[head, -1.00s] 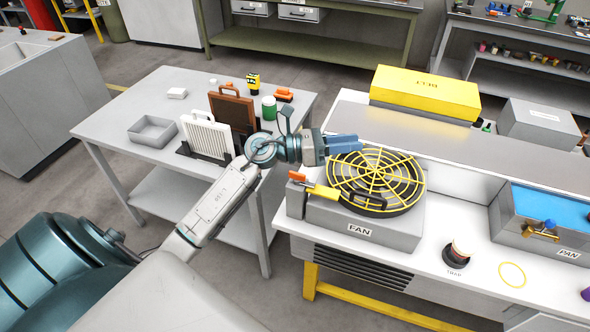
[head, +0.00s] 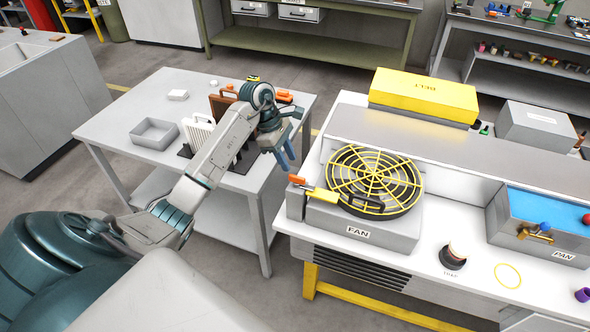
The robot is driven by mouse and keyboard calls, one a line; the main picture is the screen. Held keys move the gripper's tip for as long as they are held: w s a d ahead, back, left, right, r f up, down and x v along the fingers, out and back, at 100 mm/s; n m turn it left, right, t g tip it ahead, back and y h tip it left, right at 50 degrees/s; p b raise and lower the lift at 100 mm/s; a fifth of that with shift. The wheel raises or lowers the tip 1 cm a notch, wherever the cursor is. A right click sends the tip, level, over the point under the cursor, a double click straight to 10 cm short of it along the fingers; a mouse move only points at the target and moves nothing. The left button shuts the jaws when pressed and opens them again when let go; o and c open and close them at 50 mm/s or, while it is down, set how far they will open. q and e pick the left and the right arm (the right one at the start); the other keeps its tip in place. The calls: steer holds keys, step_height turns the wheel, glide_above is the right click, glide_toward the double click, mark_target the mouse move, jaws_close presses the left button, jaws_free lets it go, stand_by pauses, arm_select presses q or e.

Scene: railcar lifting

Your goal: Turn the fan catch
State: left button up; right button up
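The fan box (head: 385,238), labelled FAN, stands on the left end of the white bench. A round yellow wire grille (head: 374,171) covers its black fan ring, with a black handle (head: 368,203) at the front. At the box's left corner is a small catch with an orange tip (head: 297,179), and a yellow tab (head: 320,194) lies beside it. My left gripper (head: 285,160) points down with blue fingers apart, nothing between them. It is up and left of the catch, not touching it. My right gripper is not in view.
A grey table (head: 115,121) at left holds a grey tray (head: 154,134) and upright white and brown panels. On the bench are a yellow box (head: 424,97), a cup marked TRAP (head: 453,257) and a blue-topped PAN box (head: 550,210). A gap separates table and bench.

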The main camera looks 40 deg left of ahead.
mark_target(296, 176)
arm_select(q)
steer(key=p+x, duration=0.2)
steer(key=x, duration=0.3)
steer(key=shift+d+f, duration=0.1)
steer(key=shift+d, duration=0.05)
steer(key=shift+d+f, duration=0.15)
steer(key=shift+f, duration=0.4)
steer(key=shift+c, duration=0.2)
jaws_close()
